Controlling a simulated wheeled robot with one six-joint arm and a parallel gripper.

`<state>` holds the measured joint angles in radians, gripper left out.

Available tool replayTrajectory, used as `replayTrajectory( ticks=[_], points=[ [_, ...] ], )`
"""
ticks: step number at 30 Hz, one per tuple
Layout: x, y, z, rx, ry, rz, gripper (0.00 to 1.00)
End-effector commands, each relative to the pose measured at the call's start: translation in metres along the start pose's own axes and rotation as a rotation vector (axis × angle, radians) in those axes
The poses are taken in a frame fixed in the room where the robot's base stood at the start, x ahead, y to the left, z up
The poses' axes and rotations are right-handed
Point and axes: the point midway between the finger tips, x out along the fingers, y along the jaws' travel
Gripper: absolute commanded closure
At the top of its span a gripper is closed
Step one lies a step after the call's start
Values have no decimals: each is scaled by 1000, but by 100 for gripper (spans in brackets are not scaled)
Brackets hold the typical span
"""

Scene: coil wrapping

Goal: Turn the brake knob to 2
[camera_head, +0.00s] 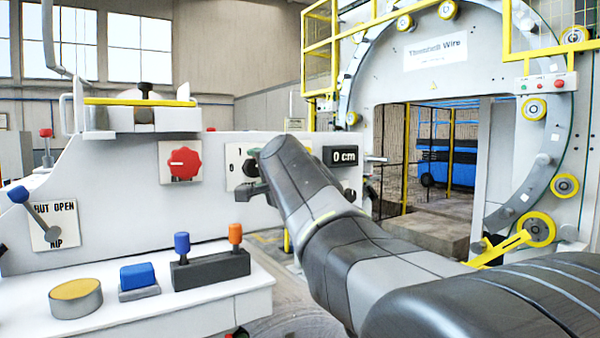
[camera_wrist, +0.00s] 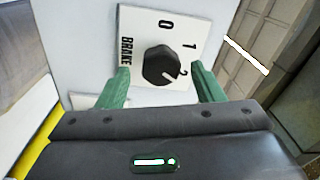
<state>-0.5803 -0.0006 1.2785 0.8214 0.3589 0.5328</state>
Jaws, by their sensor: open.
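The brake knob (camera_wrist: 160,66) is black and faceted, on a white plate (camera_wrist: 143,22) marked BRAKE, 0, 1 and 2. In the wrist view its white mark points to the lower right, near the 2. My gripper (camera_wrist: 159,69) is open, with one green finger on each side of the knob and a visible gap to it. In the head view the plate (camera_head: 233,155) is partly covered by my gripper (camera_head: 254,187), and the knob is mostly hidden.
A red knob (camera_head: 183,163) sits left on the same panel, and a 0 cm display (camera_head: 341,156) sits right. Below are a shelf with a blue button (camera_head: 138,276), a yellow-topped button (camera_head: 76,297) and a two-lever box (camera_head: 210,269). A large wrapping ring (camera_head: 558,120) stands right.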

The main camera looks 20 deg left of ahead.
Motion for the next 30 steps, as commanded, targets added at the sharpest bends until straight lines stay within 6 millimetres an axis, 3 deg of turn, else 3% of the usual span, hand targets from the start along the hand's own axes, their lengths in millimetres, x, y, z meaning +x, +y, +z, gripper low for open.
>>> replayTrajectory(
  ticks=[9, 15, 21, 30],
  points=[
    [-67, 3, 0, -2, 4, -2, 39],
    [-102, 2, 0, 0, 4, -2, 39],
    [-118, 1, 0, 0, 3, -1, 39],
    [-119, 1, 0, 0, 1, 0, 39]
  ],
)
